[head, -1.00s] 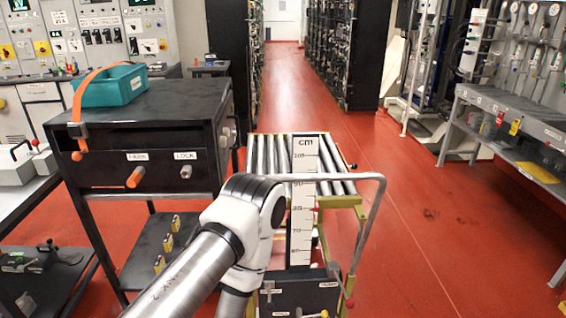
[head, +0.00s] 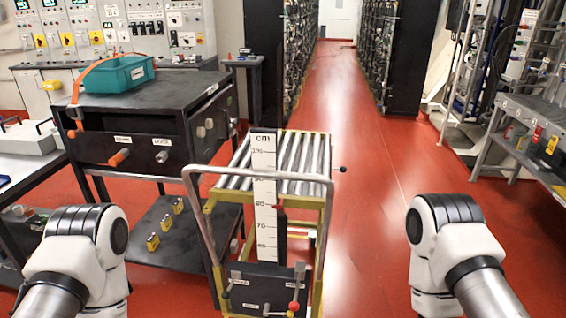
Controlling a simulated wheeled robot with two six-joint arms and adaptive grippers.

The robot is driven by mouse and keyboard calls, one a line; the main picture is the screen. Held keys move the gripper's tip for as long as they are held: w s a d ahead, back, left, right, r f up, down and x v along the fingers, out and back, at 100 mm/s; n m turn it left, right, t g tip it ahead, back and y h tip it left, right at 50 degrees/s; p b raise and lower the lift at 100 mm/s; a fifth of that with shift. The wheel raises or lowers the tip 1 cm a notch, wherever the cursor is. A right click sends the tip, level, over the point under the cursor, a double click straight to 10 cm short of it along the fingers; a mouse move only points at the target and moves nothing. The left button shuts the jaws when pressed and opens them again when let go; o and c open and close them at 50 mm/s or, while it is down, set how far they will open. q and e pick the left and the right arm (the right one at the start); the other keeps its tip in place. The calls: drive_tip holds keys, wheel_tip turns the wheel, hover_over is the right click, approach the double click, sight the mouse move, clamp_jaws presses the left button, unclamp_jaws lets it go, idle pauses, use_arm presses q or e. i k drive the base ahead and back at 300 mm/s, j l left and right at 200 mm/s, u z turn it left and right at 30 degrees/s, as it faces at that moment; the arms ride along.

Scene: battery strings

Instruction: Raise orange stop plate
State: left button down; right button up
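I cannot make out an orange stop plate for certain in the head view. A trolley with a yellow-green frame (head: 325,240) and a top of silver rollers (head: 301,155) stands ahead at the centre. A white cm scale (head: 265,190) stands upright at its near side, behind a grey handle bar (head: 190,195). A small red pointer (head: 279,207) sits beside the scale. Below is a dark control box (head: 262,290) with small levers, one red-tipped (head: 293,307). Only links of my two arms show, at lower left and lower right; both grippers are out of view.
A black cabinet (head: 185,120) left of the trolley bears a teal bin (head: 112,82), an orange strap (head: 84,78) and an orange knob (head: 119,157). A grey workbench (head: 520,120) stands at right. Red floor (head: 375,200) is clear right of the trolley and down the aisle.

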sight(343, 169)
drive_tip(key=i+l, duration=0.1)
drive_tip(key=l, duration=0.35)
drive_tip(key=i+l, duration=0.15)
drive_tip(key=l, duration=0.3)
drive_tip(key=i+l+u, duration=0.1)
drive_tip(key=l, duration=0.3)
drive_tip(key=i+l, duration=0.1)
drive_tip(key=l, duration=0.35)
drive_tip(key=i, duration=0.3)
drive_tip(key=i+l, duration=0.15)
drive_tip(key=l, duration=0.3)
drive_tip(key=i+l+u, duration=0.1)
drive_tip(key=l, duration=0.35)
drive_tip(key=i+l, duration=0.15)
drive_tip(key=l, duration=0.3)
drive_tip(key=i+l+u, duration=0.1)
drive_tip(key=l, duration=0.35)
